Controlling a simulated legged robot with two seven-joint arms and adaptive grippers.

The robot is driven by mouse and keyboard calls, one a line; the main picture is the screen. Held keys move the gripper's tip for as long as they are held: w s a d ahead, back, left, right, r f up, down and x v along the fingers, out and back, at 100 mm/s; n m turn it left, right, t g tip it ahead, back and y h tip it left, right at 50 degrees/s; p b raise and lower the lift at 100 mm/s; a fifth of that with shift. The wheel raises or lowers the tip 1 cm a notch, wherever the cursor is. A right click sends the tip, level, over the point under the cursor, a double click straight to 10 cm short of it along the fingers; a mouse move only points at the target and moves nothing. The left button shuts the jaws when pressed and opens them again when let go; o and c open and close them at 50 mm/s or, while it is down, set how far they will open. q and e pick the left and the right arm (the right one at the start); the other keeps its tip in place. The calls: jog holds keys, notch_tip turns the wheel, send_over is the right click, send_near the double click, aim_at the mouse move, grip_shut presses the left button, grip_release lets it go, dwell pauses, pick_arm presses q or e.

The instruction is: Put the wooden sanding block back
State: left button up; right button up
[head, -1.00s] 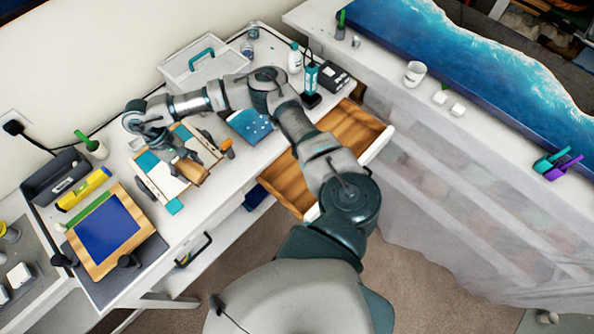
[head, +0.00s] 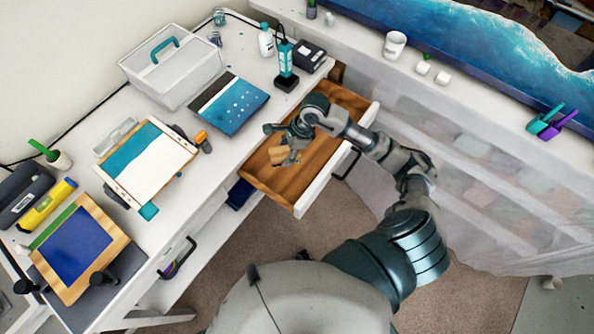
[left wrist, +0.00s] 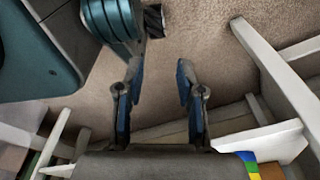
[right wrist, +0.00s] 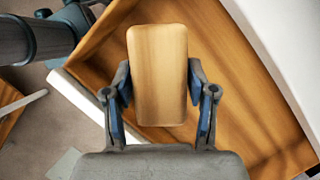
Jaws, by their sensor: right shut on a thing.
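The wooden sanding block (right wrist: 157,75) is between the fingers of my right gripper (right wrist: 160,112) in the right wrist view. The gripper is shut on it. In the head view the block (head: 284,152) and my right gripper (head: 291,157) are over the open wooden drawer (head: 276,185). I cannot tell whether the block touches the drawer floor. The drawer floor also fills much of the right wrist view (right wrist: 235,70) and looks bare where it shows. My left gripper (left wrist: 157,95) shows in the left wrist view, open and empty above the carpet; it is not in the head view.
On the desk are a clamped board with white sheet (head: 155,165), a blue dotted panel (head: 232,106), a white caddy (head: 172,75) and a teal bottle (head: 286,62) near the drawer. The drawer's white front (head: 335,160) stands out over the carpet. White frame bars (left wrist: 275,70) flank my left gripper.

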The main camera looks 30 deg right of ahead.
jog(key=d+m, duration=0.1)
jog(key=d+f+m+t, duration=0.1)
jog(key=m, duration=0.1)
jog(key=d+m+h+b, duration=0.1)
jog(key=d+m, duration=0.1)
jog(key=shift+s+f+t, duration=0.2)
jog(key=shift+s+t, duration=0.1)
send_over(295, 168)
jog(key=f, duration=0.5)
jog(key=shift+s+d+f, duration=0.15)
jog(key=shift+s+d, duration=0.15)
jog(key=shift+d, duration=0.05)
notch_tip(295, 168, down, 4)
jog(key=shift+r+b, duration=0.1)
jog(key=shift+b, duration=0.2)
jog(key=shift+d+f, duration=0.1)
jog(key=shift+f, duration=0.15)
jog(key=o, duration=1.2)
pick_arm(q)
jog(key=w, duration=0.2)
jog(key=w+r, duration=0.1)
jog(key=shift+d, duration=0.3)
jog(key=shift+s, duration=0.1)
pick_arm(e)
jog(key=shift+r, duration=0.1)
